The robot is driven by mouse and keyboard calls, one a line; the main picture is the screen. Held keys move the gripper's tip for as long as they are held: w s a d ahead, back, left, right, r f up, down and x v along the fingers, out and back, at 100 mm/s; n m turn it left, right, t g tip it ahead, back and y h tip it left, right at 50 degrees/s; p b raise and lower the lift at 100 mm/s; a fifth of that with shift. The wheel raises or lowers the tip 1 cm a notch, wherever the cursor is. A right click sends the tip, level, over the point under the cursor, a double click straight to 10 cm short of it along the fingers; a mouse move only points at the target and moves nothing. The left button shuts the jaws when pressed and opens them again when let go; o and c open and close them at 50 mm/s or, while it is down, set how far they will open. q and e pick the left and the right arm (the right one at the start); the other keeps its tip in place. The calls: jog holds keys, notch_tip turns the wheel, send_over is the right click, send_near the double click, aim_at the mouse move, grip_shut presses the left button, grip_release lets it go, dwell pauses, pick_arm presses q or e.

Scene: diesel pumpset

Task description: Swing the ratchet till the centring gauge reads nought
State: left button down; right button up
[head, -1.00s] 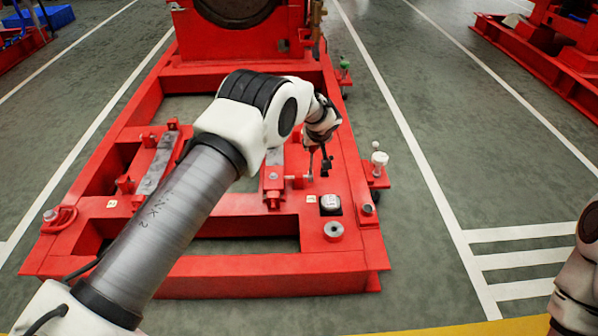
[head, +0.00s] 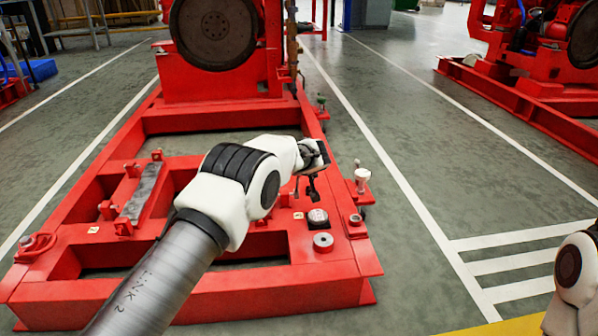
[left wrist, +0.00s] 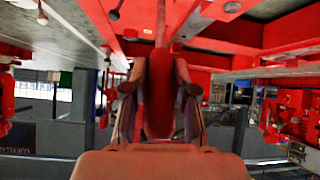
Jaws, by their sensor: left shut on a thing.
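My left gripper (head: 311,188) hangs low over the right side of the red base frame, largely hidden by its own wrist. In the left wrist view its two fingers (left wrist: 159,105) are shut on a dark red handle (left wrist: 161,60), seemingly the ratchet's, which runs away up the picture between them. The ratchet's head is not clear in either view. A small round pale-faced dial (head: 317,216), likely the centring gauge, sits on the frame just in front of the gripper. Its reading is too small to make out. My right arm shows at the right edge, its gripper out of view.
A red ring with a metal centre (head: 323,241) sits in front of the dial. A white cup-like part (head: 362,178) stands on a side bracket. A large dark wheel (head: 213,30) rises at the back. The marked grey floor (head: 420,200) to the right is clear.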

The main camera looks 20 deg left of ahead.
pick_arm(q)
jog(key=c, duration=0.9)
grip_release()
jog(key=v, duration=1.2)
